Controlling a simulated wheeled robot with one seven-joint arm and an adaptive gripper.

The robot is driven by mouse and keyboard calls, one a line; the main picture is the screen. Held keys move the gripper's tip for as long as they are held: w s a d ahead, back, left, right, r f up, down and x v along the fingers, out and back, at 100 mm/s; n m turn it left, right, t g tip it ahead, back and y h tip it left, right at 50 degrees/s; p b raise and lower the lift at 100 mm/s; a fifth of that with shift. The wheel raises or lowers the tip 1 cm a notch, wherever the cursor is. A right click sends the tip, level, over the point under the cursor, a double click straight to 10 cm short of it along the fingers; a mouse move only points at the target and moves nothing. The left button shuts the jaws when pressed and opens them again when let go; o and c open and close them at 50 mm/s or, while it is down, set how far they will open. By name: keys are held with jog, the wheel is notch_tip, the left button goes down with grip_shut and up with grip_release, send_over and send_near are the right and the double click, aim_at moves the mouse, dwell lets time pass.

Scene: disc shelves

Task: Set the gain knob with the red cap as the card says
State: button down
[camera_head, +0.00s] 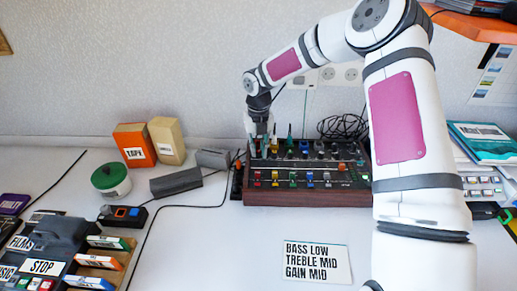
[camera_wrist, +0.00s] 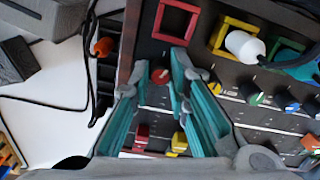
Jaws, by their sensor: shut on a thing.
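The mixer (camera_head: 310,198) is a dark box with a wooden front edge, standing at the back of the table. My gripper (camera_head: 261,148) points down over its left end. In the wrist view my gripper (camera_wrist: 163,76) has its teal fingers closed on the sides of the red-capped knob (camera_wrist: 160,74). A light pointer line shows on the cap; its exact setting is hard to read. The knob is hidden by the fingers in the head view. The white card (camera_head: 317,262) lies in front and reads BASS LOW, TREBLE MID, GAIN MID.
Other knobs with green (camera_wrist: 251,94) and blue (camera_wrist: 287,100) caps sit right of the gripped one. Red (camera_wrist: 141,137) and yellow (camera_wrist: 179,142) fader caps lie below the fingers. A white-tipped plug (camera_wrist: 243,44) stands close by on the right. The table around the card is clear.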

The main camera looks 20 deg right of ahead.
aim_at(259, 151)
dwell(0.5)
jog(key=c, duration=1.8)
grip_release()
notch_tip(259, 151, up, 12)
